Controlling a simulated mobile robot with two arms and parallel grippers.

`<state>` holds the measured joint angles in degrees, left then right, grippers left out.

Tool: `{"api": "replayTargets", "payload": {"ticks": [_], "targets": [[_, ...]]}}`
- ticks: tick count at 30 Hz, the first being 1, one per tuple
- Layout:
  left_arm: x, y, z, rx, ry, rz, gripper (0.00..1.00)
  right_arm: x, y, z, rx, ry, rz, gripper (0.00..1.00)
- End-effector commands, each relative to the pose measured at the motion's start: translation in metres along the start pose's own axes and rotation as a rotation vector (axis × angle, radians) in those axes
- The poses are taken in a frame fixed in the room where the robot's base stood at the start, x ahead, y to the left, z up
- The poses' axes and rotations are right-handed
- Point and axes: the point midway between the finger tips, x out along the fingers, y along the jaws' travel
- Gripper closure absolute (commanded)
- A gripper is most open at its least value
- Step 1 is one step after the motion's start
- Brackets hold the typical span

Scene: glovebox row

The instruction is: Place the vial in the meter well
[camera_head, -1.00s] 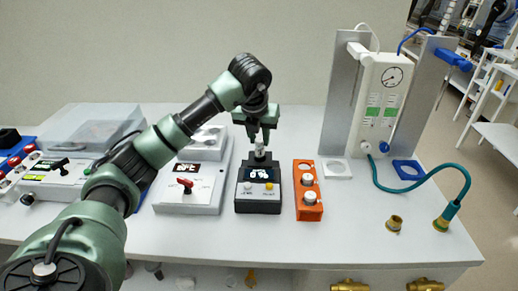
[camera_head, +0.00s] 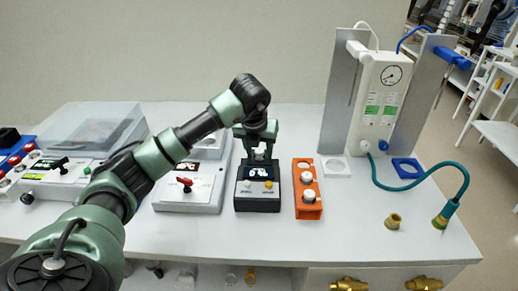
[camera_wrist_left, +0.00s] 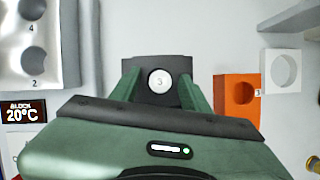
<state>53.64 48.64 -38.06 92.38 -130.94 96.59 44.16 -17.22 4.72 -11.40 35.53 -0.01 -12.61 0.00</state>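The vial, with a white cap marked 3 (camera_wrist_left: 160,81), is upright at the back of the black meter (camera_head: 258,199), where the well is. Its lower part is hidden in the meter; the cap also shows in the head view (camera_head: 259,155). My left gripper (camera_head: 259,148) is directly above the meter, pointing down. Its fingers (camera_wrist_left: 159,88) stand apart on either side of the cap, with gaps showing, so it is open. My right gripper is in neither view.
An orange rack (camera_head: 297,205) with two white-capped vials stands right of the meter; its back hole is empty (camera_wrist_left: 240,93). A grey-white block device (camera_head: 208,198) with a red knob stands left. Farther right are a gauge unit (camera_head: 377,110) and a teal hose (camera_head: 425,184).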

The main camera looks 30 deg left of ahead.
Motion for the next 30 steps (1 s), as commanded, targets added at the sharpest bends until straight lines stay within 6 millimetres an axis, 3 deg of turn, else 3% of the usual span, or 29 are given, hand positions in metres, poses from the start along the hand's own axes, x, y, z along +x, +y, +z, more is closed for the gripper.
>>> {"api": "replayTargets", "payload": {"ticks": [9, 21, 30], "targets": [[-0.009, -0.001, 0.002, 0.000, -0.003, -0.002, 0.54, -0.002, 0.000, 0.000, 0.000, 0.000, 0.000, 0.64], [-0.089, -0.001, 0.003, 0.000, -0.005, -0.003, 0.54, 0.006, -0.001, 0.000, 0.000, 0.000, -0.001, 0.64], [-0.122, 0.000, 0.002, 0.000, -0.001, -0.001, 0.54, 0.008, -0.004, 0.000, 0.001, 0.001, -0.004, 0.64]]}}
